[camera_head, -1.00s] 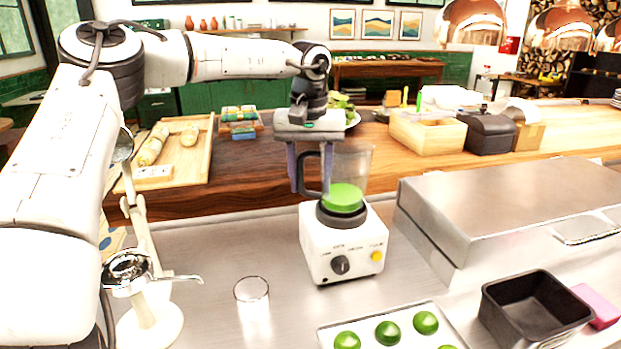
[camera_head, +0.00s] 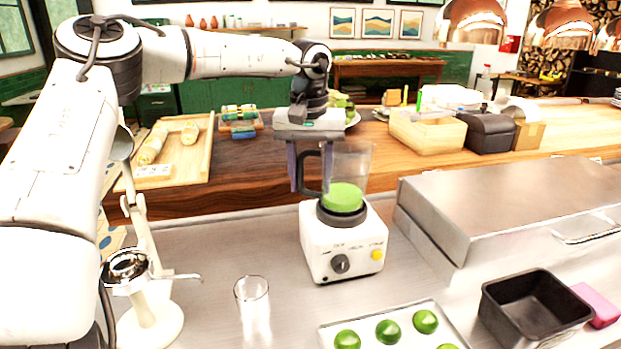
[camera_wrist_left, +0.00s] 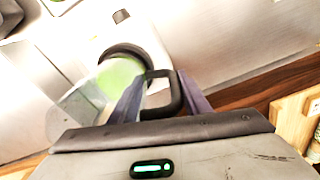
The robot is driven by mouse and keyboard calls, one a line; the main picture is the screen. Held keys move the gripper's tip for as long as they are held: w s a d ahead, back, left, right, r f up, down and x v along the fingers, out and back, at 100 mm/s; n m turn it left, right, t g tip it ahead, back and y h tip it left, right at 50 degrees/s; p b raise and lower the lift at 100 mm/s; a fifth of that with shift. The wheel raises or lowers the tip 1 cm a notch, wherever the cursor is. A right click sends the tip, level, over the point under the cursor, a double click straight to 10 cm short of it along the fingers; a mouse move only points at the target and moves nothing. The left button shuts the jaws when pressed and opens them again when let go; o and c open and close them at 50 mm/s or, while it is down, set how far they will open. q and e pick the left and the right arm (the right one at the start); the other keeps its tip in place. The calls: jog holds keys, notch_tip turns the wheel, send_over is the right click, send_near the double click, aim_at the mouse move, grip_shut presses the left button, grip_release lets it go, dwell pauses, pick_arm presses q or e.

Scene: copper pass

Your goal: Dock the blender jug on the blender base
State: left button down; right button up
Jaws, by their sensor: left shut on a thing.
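The blender jug (camera_head: 352,165) is clear with green contents in its lower part and a dark handle on its left side. It stands upright on the blender base (camera_head: 345,246), a white block with a dark knob and a yellow button; the jug's bottom is at the base's dark collar. My left gripper (camera_head: 308,180) points down and is shut on the jug's handle. In the left wrist view the gripper's fingers (camera_wrist_left: 165,97) lie either side of the dark handle, and the jug (camera_wrist_left: 103,92) is to their left. My right gripper is not in view.
A glass (camera_head: 253,305) stands at the front left of the steel counter, beside a white juicer (camera_head: 150,310). A tray of limes (camera_head: 385,330) and a black bin (camera_head: 536,310) are at the front right. A large steel box (camera_head: 500,205) stands right of the base.

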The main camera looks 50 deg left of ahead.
aim_at(310, 153)
pick_arm(q)
jog(key=shift+f, duration=0.4)
jog(key=c, duration=1.3)
grip_release()
jog(key=shift+o, duration=0.2)
jog(key=shift+f, duration=0.1)
jog(key=shift+s+d+r, duration=0.1)
jog(key=shift+d+r, duration=0.05)
jog(key=shift+r, duration=1.25)
jog(key=shift+s+d+r, duration=0.1)
jog(key=shift+s+r, duration=0.05)
jog(key=shift+r, duration=1.25)
jog(key=shift+s+d+r, duration=0.1)
jog(key=shift+r, duration=1.25)
jog(key=shift+s+d+r, duration=0.1)
jog(key=shift+s+r, duration=0.05)
jog(key=shift+r, duration=1.25)
